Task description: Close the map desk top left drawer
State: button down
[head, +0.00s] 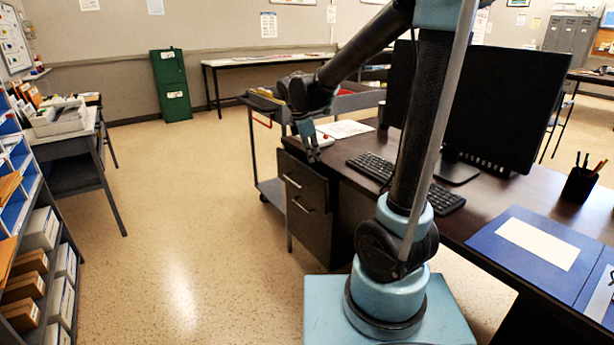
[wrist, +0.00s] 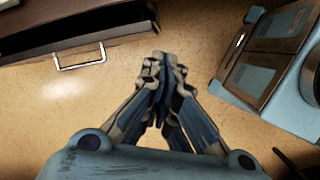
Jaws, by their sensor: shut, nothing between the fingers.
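The map desk (head: 480,205) is dark wood, with a drawer pedestal at its left end. Its top left drawer (head: 302,182) has a pale bar handle, and a second handle shows below. In the wrist view the drawer front (wrist: 45,68) with its handle (wrist: 80,58) is at the upper left. A dark space behind that front suggests the drawer stands open; how far is unclear. My gripper (head: 313,156) is shut and empty, near the drawer's upper edge in the head view. In the wrist view my gripper (wrist: 165,68) points over bare floor, right of the handle and apart from it.
A grey cart (head: 270,190) stands behind the drawer pedestal. A keyboard (head: 375,167), monitor (head: 500,105) and pen cup (head: 580,184) are on the desk. Shelves (head: 40,235) line the left side. The floor (head: 180,230) between is clear.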

aim_at(307, 173)
jog(key=w+a+f+n, duration=0.2)
jog(key=w+a+n, duration=0.2)
jog(key=a, duration=0.4)
jog(key=shift+n+h, duration=0.4)
jog(key=shift+w+d+f, duration=0.75)
jog(key=shift+d+f, duration=0.2)
jog(key=shift+f, duration=0.7)
jog(key=shift+w+d+f, duration=0.8)
jog(key=shift+d+f, duration=0.2)
jog(key=shift+f, duration=0.65)
jog(key=shift+w+d+f, duration=0.75)
jog(key=shift+d+f, duration=0.2)
jog(key=shift+f, duration=0.7)
jog(key=shift+w+d, duration=0.75)
jog(key=shift+d, duration=0.3)
jog(key=shift+w+d, duration=0.7)
jog(key=shift+d, duration=0.35)
